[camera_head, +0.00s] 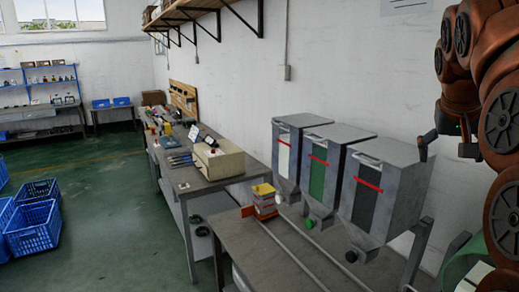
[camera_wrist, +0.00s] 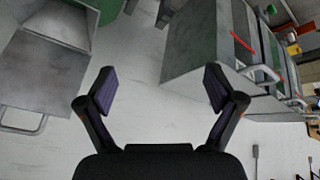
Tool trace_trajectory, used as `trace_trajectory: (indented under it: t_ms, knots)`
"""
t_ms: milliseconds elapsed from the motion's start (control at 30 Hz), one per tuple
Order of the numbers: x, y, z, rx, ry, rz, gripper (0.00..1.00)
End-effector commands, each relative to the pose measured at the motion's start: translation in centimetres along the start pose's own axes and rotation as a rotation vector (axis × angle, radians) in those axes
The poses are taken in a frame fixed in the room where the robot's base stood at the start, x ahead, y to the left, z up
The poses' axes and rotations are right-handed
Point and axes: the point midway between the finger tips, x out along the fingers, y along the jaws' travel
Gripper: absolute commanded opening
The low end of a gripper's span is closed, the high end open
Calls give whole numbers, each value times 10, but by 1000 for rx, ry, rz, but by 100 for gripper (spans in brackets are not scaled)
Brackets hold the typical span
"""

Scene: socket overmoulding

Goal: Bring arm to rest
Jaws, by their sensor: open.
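My gripper (camera_wrist: 160,90) is open and empty in the wrist view, its two fingers spread apart with nothing between them. Behind the fingers is a pale wall or floor surface. In the head view my brown arm is folded at the right edge, and part of the gripper (camera_head: 447,143) shows dark beside it, above and to the right of the grey hoppers. The gripper appears apart from the hoppers and touches nothing that I can see.
Grey metal hoppers (camera_head: 390,190) stand on a table (camera_head: 240,255) close to my arm. A long bench (camera_head: 200,182) with a beige machine (camera_head: 217,160) runs along the wall. Blue crates (camera_head: 33,227) stand at left. The green floor (camera_head: 110,200) between is clear.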

Motion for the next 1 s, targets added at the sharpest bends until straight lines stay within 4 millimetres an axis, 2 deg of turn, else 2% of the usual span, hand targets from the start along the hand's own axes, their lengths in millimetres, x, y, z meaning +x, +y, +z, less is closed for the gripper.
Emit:
trace_trajectory:
  t_ms: [33,200,367,500,733,1000]
  knots:
    - [5,-12,12,-30,-20,-15,92]
    - [22,-49,57,-121,-93,-61,92]
    - [36,-78,103,-198,-154,-101,92]
    - [49,-99,150,-261,-219,-133,92]
    - [66,-125,231,-350,-318,-183,92]
    - [85,-139,336,-438,-447,-229,92]
